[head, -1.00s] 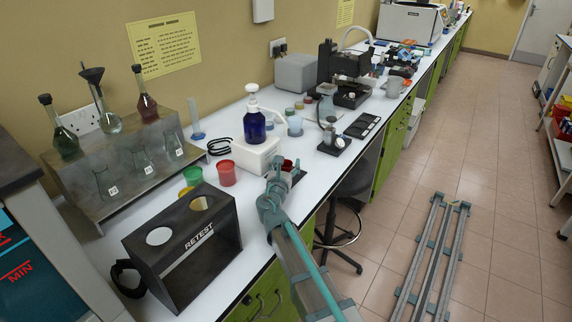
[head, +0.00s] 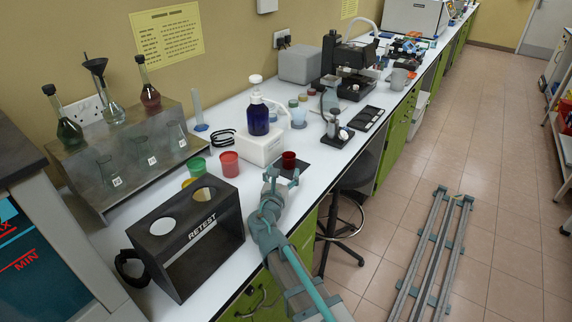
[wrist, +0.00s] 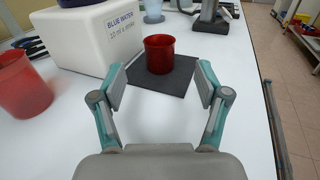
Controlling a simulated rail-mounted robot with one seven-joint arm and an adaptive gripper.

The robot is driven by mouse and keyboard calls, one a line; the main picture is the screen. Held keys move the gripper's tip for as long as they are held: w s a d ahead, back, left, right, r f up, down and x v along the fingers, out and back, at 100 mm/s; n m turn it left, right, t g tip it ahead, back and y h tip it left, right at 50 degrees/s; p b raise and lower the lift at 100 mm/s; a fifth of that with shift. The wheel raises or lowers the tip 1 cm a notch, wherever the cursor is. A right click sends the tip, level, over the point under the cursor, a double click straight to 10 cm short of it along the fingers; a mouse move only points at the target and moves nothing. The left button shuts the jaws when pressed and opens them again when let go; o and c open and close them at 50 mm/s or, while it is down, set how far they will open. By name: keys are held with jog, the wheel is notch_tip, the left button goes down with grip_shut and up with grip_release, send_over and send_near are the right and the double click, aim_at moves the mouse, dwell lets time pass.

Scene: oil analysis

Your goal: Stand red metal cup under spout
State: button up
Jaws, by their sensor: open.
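A dark red, shiny metal cup (head: 289,159) stands upright on a dark square mat (head: 305,169), in front of a white block (head: 258,149). The block carries a dark blue pump bottle (head: 258,121) with a white pump top (head: 255,80). In the wrist view the cup (wrist: 159,54) sits ahead of my gripper (wrist: 160,85), which also shows in the head view (head: 281,178). The fingers are spread and empty, apart from the cup, on its near side. The bottle's top is outside the wrist view.
A brighter red cup (head: 229,164) and a green one (head: 197,167) stand left of the block. The black RETEST rack (head: 190,245) is at the front left. A small stand (head: 337,133) is beyond the mat. The counter's front edge runs close to my arm's right.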

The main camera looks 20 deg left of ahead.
jog(key=shift+s+d, duration=0.2)
jog(key=shift+s, duration=0.95)
